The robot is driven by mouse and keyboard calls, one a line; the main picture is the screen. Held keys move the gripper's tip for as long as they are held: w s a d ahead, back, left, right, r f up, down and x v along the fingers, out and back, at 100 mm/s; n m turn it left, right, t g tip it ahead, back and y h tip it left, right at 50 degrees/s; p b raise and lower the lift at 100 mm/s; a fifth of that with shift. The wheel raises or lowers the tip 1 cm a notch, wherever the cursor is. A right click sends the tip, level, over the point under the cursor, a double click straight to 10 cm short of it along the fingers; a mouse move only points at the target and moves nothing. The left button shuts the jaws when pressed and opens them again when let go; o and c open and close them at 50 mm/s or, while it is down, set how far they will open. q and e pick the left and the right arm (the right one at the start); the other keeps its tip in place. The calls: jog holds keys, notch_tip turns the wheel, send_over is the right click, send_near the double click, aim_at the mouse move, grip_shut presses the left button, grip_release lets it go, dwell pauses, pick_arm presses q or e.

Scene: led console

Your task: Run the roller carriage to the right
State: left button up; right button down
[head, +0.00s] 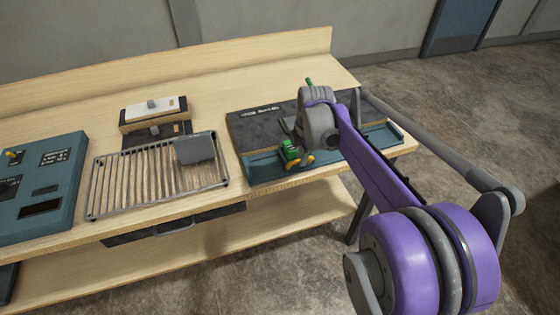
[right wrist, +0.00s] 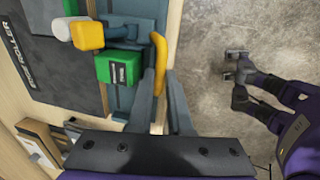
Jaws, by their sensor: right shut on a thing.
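The green roller carriage (head: 289,152) sits on the teal rail (head: 262,173) along the front of a dark board (head: 255,127), left of the rail's middle. My right gripper (head: 297,143) is at the carriage and hides part of it. In the right wrist view, the green block (right wrist: 119,67) carries a yellow block (right wrist: 88,34) and a pale roller (right wrist: 62,29). My right gripper's fingers (right wrist: 162,90) are shut on its yellow handle (right wrist: 158,50). What looks like my left gripper (right wrist: 234,68) hangs over the floor; its opening is unclear.
Left of the board are a wire rack (head: 150,190) with a grey block (head: 195,148), a switch box (head: 153,112) and a teal panel (head: 45,185). A drawer handle (head: 175,228) sits under the bench top. The rail right of the carriage looks clear where visible; my arm hides part.

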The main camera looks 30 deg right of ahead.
jog(key=s+d, duration=0.2)
jog(key=d, duration=0.8)
jog(key=s+d+p, duration=0.1)
jog(key=s+d, duration=0.2)
jog(key=d, duration=0.8)
jog(key=s+d, duration=0.2)
jog(key=d, duration=0.9)
jog(key=shift+s+d, duration=0.1)
jog(key=shift+s, duration=0.25)
jog(key=shift+r, duration=0.1)
jog(key=c, duration=1.3)
grip_release()
jog(key=shift+d, duration=0.1)
jog(key=o, duration=0.5)
jog(key=shift+s, duration=0.1)
jog(key=shift+c, duration=0.2)
